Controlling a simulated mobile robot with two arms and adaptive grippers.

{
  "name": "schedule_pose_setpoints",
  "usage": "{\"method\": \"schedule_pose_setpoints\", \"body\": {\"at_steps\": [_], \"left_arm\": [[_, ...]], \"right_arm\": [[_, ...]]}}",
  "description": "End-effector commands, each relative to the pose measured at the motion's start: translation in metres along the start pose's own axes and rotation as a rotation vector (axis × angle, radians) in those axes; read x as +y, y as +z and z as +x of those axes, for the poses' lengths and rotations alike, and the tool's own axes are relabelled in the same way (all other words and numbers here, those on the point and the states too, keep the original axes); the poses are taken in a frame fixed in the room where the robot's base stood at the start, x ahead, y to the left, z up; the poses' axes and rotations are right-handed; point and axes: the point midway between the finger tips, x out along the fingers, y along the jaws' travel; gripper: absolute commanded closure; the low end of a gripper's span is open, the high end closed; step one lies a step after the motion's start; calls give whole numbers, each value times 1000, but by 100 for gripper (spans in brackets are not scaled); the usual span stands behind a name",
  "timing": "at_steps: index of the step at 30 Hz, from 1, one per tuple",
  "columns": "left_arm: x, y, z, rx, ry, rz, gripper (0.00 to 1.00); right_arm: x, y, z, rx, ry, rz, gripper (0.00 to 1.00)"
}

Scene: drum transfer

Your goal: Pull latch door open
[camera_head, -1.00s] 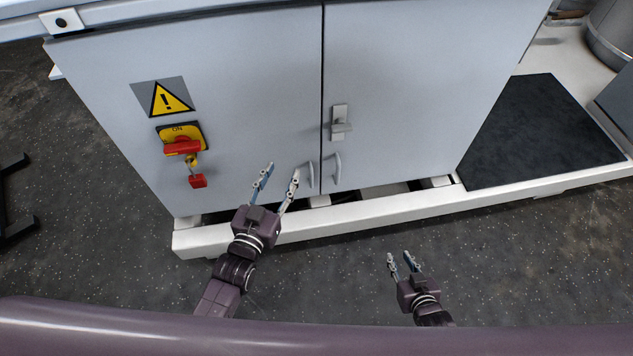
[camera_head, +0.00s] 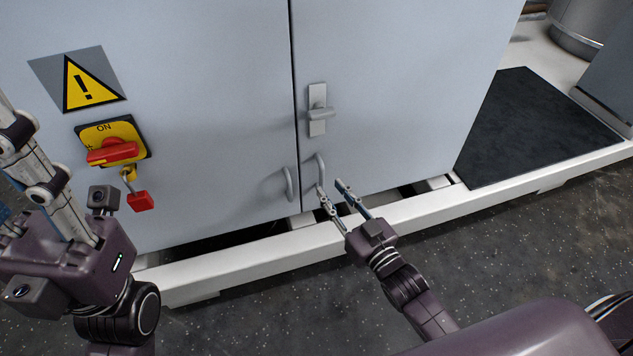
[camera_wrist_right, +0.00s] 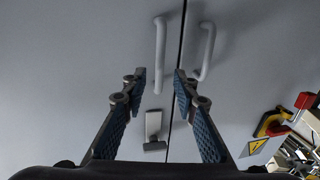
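The grey cabinet's right door (camera_head: 400,60) carries a metal latch (camera_head: 318,110) and, lower down, a curved handle (camera_head: 321,170). The door looks shut against the left door (camera_head: 200,70). My right gripper (camera_head: 330,187) is open and empty just below and in front of that handle. In the right wrist view, the right door's handle (camera_wrist_right: 160,50) appears between the spread fingertips (camera_wrist_right: 158,75); contact cannot be told. The latch (camera_wrist_right: 154,130) also shows there. My left gripper (camera_head: 45,195) is large at the left edge, fingers upward; its fingertips are cut off.
The left door has its own handle (camera_head: 290,184), a red and yellow switch (camera_head: 112,148) and a warning sign (camera_head: 88,82). A white base rail (camera_head: 250,258) runs along the cabinet's foot. A dark mat (camera_head: 535,125) lies to the right. The floor in front is clear.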

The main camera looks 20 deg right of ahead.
Motion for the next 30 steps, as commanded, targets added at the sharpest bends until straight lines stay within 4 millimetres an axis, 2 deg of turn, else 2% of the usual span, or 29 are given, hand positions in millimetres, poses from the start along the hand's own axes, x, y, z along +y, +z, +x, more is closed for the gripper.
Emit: {"method": "schedule_pose_setpoints", "body": {"at_steps": [3,9,14,21,23,29,30], "left_arm": [[1,-1,1,28,11,4,60],[3,-4,7,60,25,9,60],[4,-5,11,71,30,10,60],[4,-5,12,72,31,11,60],[4,-5,12,72,31,11,60],[4,-5,12,72,31,10,60],[4,-5,12,72,31,10,60]], "right_arm": [[0,2,22,4,0,-1,73],[0,2,49,2,0,1,73],[0,1,58,0,1,1,73],[0,1,59,-2,1,1,73],[0,1,59,-2,1,1,77],[0,1,59,-2,1,1,99],[0,1,59,-2,1,1,100]]}}
